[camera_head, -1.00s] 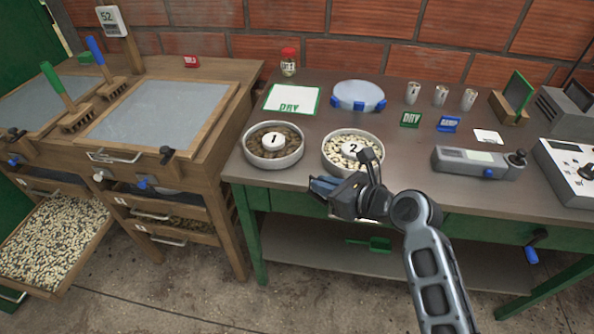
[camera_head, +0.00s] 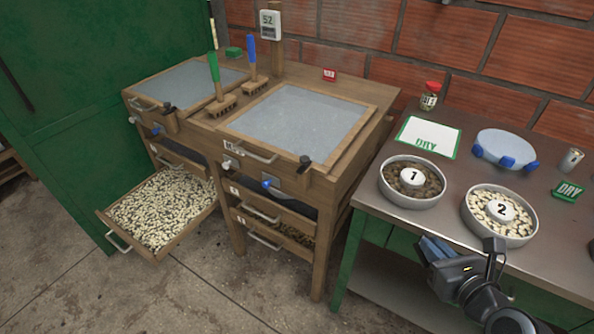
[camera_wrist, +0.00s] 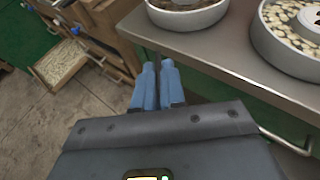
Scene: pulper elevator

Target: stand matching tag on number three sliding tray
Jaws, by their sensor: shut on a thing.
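My gripper (camera_head: 428,246) is in front of the right table's front edge, fingertips pointing left in the head view. A sliding tray (camera_head: 190,225) full of pale beans is pulled out at the left of the wooden bench. Two other trays (camera_head: 262,240) sit at the bench's right side; their small number plates are not clearly readable. A red tag (camera_head: 329,75) stands on the bench back, and a green DRY tag (camera_head: 567,191) on the table.
Bowl 1 (camera_head: 412,190) and bowl 2 (camera_head: 499,222) hold beans near the table's front edge. Bare concrete floor (camera_head: 225,290) is clear before the bench.

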